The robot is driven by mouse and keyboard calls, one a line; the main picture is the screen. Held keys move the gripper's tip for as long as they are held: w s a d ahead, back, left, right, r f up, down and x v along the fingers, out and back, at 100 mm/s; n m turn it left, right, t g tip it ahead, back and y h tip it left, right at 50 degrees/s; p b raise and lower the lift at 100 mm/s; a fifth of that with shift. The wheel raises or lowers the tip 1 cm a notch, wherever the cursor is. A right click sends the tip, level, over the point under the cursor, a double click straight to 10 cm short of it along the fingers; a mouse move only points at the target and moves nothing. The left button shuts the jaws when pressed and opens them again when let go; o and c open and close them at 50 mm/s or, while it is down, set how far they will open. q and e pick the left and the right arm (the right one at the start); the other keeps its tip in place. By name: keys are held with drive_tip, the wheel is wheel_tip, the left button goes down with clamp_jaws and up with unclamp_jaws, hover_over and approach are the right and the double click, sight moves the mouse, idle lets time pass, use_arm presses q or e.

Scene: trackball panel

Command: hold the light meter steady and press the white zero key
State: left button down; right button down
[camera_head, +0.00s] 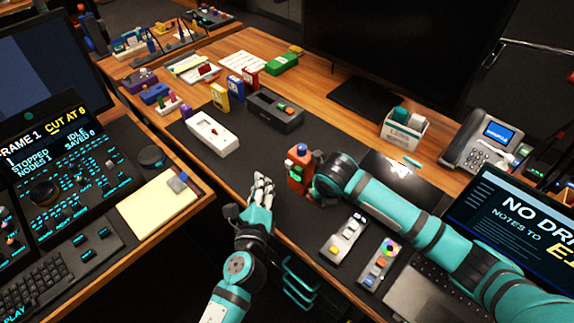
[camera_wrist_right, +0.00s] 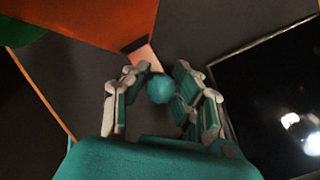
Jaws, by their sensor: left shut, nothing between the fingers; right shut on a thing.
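The light meter looks to be the upright orange device (camera_head: 296,184) with green parts and a small pale spot near its top, on the dark desk mat. I cannot clearly make out the white zero key. My right gripper (camera_head: 318,186) is shut on the device from its right side. In the right wrist view, the orange body (camera_wrist_right: 95,18) fills the top left, and the right fingers (camera_wrist_right: 160,95) close near a pale stub and a teal ball. My left gripper (camera_head: 263,184) is shut and empty, to the left of the device and apart from it.
A white box (camera_head: 211,133) and a dark box (camera_head: 275,112) lie behind on the mat. Two small grey panels with keys (camera_head: 343,240) (camera_head: 377,264) lie in front of my right arm. A monitor, a phone (camera_head: 485,142) and a small bin (camera_head: 404,128) stand at the back right.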

use_arm(q)
drive_tip(key=shift+w+d, duration=1.6)
drive_tip(key=shift+d, duration=0.1)
drive_tip(key=shift+w+d, duration=0.25)
drive_tip(key=shift+w, duration=0.05)
drive_tip(key=shift+w+d, duration=0.4)
drive_tip(key=shift+d, duration=0.05)
idle(1.1)
drive_tip(key=shift+s, duration=0.1)
drive_tip(key=shift+s+a, duration=0.65)
drive_tip(key=shift+a, duration=0.1)
drive_tip(key=s+a, duration=0.3)
drive_tip(key=shift+s+a, duration=0.25)
drive_tip(key=shift+a, duration=0.05)
idle(0.3)
